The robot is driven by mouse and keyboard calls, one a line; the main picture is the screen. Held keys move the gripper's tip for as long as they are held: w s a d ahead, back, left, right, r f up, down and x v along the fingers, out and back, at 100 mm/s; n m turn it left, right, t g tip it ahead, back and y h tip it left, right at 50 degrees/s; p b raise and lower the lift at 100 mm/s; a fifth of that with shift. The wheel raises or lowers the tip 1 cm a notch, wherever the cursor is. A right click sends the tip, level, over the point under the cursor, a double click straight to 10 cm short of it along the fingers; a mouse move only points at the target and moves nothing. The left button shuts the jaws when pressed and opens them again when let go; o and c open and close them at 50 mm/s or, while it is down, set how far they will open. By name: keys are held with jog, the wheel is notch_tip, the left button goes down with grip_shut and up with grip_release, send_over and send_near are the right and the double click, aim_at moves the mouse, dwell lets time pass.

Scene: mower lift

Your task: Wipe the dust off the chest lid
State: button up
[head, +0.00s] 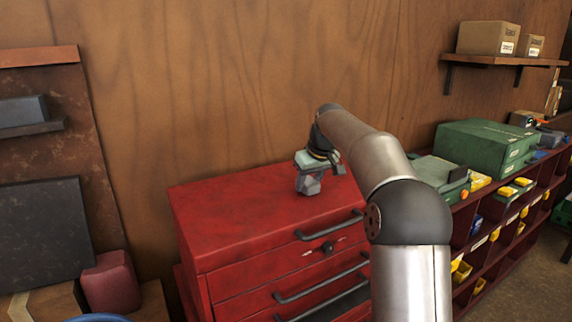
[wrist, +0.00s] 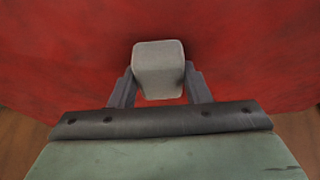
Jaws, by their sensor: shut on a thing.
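The red tool chest (head: 265,262) stands against the wooden wall, with drawers and dark handles on its front. Its lid (head: 235,210) is red with darker, smudged patches; the lid also fills most of the wrist view (wrist: 60,60). My gripper (head: 308,188) is above the right part of the lid, pointing down. In the wrist view my gripper (wrist: 158,90) is shut on a grey block-shaped pad (wrist: 158,62). The pad is at or just above the lid; I cannot tell whether it touches. My arm hides the chest's right end.
A green case (head: 487,147) sits on a red shelf unit (head: 490,250) with yellow bins at the right. Cardboard boxes (head: 488,38) rest on a wall shelf (head: 500,60). A dark red block (head: 110,282) and a dark panel (head: 42,235) are at the left. The lid's left part is clear.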

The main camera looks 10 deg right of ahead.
jog(key=shift+w+d, duration=0.3)
jog(key=shift+d, duration=0.65)
jog(key=shift+w+d, duration=0.3)
jog(key=shift+d, duration=0.65)
notch_tip(320, 180, up, 8)
